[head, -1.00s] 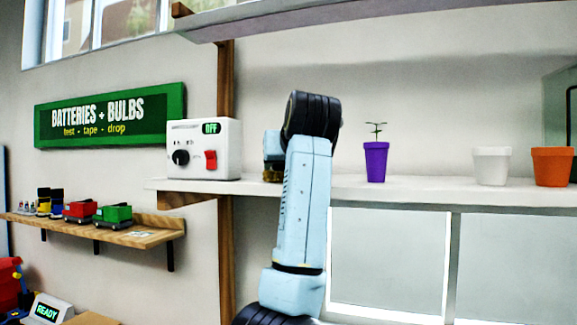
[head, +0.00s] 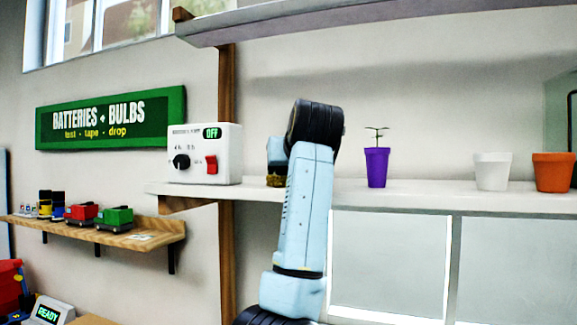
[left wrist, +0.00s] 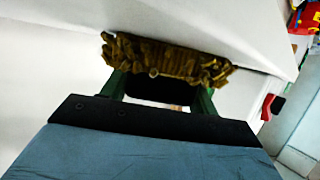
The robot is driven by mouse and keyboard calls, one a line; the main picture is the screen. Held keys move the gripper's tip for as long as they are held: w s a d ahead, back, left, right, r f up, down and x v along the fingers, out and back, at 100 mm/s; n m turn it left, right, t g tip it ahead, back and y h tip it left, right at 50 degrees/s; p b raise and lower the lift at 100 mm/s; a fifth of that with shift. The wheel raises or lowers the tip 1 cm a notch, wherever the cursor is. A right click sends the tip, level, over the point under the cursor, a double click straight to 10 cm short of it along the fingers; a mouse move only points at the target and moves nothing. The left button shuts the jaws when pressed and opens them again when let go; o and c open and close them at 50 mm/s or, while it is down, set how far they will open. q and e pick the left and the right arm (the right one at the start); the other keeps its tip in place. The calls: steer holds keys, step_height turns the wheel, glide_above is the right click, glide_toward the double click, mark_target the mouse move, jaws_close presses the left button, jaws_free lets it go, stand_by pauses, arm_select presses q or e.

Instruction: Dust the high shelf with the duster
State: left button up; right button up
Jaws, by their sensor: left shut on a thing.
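My left arm rises in the middle of the head view, and its wrist bends behind the forearm above the white shelf (head: 420,191). My left gripper (left wrist: 158,85) is shut on the duster, a shaggy brown-gold head (left wrist: 170,58) seen between its green fingers in the left wrist view. The duster (head: 276,182) also shows low in the head view, just right of the white box, at the shelf top. Whether it touches the shelf is hard to tell. A second, higher shelf (head: 400,20) crosses the top. My right gripper is not in view.
A white switch box (head: 205,154) marked OFF stands left of the duster. A purple pot with a sprout (head: 377,167), a white pot (head: 492,172) and an orange pot (head: 553,172) stand to the right. A wooden shelf (head: 120,238) holds toy trucks at left.

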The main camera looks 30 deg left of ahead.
arm_select(q)
steer(key=shift+s+d+f+b, duration=0.15)
steer(key=shift+s+b, duration=0.4)
steer(key=shift+s, duration=0.3)
steer(key=shift+s+d, duration=0.2)
steer(key=shift+s, duration=0.4)
steer(key=shift+w+a+r+p, duration=0.1)
steer(key=shift+w+r+p, duration=0.15)
steer(key=shift+w+p, duration=0.15)
steer(key=shift+w, duration=0.25)
steer(key=shift+w+a+f, duration=0.1)
steer(key=shift+w, duration=0.05)
